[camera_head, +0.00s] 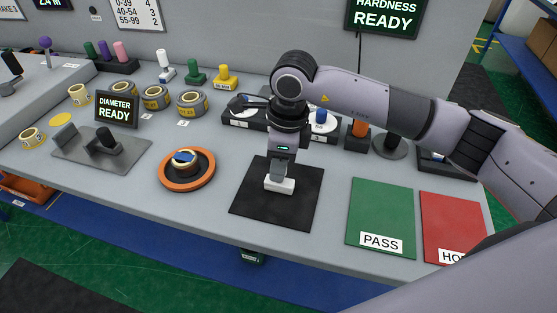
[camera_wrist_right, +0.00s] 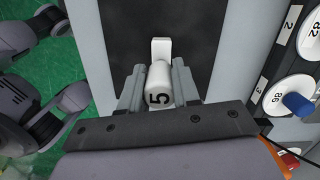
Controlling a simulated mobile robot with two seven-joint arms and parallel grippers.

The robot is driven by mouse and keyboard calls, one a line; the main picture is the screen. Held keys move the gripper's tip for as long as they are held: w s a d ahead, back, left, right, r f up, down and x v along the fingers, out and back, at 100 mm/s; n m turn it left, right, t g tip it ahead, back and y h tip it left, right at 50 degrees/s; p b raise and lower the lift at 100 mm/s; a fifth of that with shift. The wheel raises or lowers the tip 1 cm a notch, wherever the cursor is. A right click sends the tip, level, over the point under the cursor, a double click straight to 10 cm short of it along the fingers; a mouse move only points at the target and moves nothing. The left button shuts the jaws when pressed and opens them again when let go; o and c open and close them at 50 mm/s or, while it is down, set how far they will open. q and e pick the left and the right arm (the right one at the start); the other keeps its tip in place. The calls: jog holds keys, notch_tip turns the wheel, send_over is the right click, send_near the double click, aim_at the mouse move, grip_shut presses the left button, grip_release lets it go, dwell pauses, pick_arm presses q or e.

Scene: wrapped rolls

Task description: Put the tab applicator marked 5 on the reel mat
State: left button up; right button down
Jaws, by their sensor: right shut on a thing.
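My right gripper (camera_head: 281,172) is shut on the white tab applicator (camera_head: 279,185), pointing down over the black mat (camera_head: 250,207). In the right wrist view the applicator (camera_wrist_right: 158,85) shows a black 5 on its round handle, between the two fingers of the right gripper (camera_wrist_right: 158,88). Its flat white foot extends over the mat (camera_wrist_right: 185,25). The foot is at or very close to the mat surface; I cannot tell whether it touches.
A green PASS mat (camera_head: 381,215) and a red mat (camera_head: 452,222) lie to the right. An orange ring-shaped stand (camera_head: 187,180) with a roll is to the left. White, green and yellow applicators (camera_head: 225,78) stand at the back. The black mat is otherwise clear.

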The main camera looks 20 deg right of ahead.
jog(key=shift+f+b, duration=0.2)
jog(key=shift+b, duration=0.1)
jog(key=c, duration=0.8)
grip_release()
jog(key=shift+r, duration=0.15)
jog(key=shift+r+p, duration=0.2)
jog(key=shift+p, duration=0.25)
jog(key=r, duration=0.4)
jog(key=d+r+b, duration=0.1)
jog(key=r, duration=0.2)
jog(key=r+b, duration=0.1)
jog(key=r, duration=0.3)
jog(key=shift+s+d+r, duration=0.15)
jog(key=shift+s+r, duration=0.15)
jog(key=shift+r, duration=0.05)
jog(key=shift+s, duration=0.1)
